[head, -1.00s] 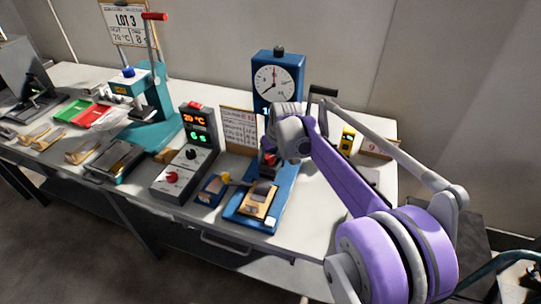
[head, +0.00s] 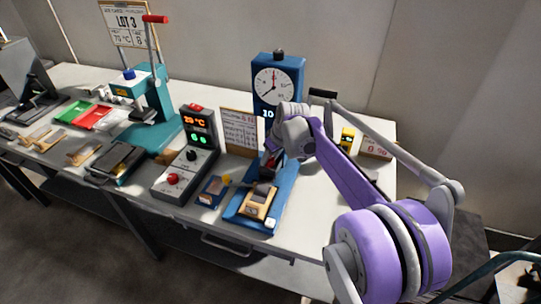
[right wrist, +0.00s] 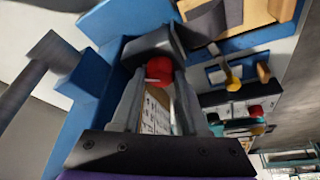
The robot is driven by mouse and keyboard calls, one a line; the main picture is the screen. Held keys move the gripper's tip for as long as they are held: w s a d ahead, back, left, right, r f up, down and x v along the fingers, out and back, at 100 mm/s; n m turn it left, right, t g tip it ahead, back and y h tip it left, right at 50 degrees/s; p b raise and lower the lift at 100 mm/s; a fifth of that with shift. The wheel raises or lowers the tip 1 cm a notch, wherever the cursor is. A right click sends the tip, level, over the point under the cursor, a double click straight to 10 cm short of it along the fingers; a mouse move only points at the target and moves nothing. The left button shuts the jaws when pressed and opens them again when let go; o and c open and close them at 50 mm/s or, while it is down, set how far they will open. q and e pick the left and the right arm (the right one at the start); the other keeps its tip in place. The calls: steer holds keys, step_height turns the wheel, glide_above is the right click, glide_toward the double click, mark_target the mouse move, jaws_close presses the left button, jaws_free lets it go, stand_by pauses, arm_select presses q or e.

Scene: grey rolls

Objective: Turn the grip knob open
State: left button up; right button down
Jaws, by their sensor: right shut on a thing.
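The blue tester (head: 280,64) with a round dial stands at the back of the bench, its blue base reaching toward the front edge. A red grip knob (right wrist: 158,71) shows between the two grey fingers of my right gripper (right wrist: 158,85) in the right wrist view. The gripper is shut on the knob, and its fingers hide the knob's sides. In the head view my right gripper (head: 271,160) is low over the tester's base, and the knob is mostly hidden there. A dark clamp with a tan piece (head: 257,205) sits on the base in front. My left gripper is out of view.
A control box (head: 186,172) with a lit display and a small blue block (head: 212,192) stand left of the tester. A teal press (head: 157,100) is further left, with red and green trays (head: 94,117). A yellow device (head: 346,137) is on the right.

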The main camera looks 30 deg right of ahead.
steer(key=shift+d+n+y+p, duration=0.1)
steer(key=shift+n+y+p, duration=0.5)
steer(key=shift+n, duration=1)
steer(key=shift+c, duration=2)
jaws_free()
steer(key=v, duration=1.1)
steer(key=shift+w+p, duration=0.2)
steer(key=shift+p, duration=0.15)
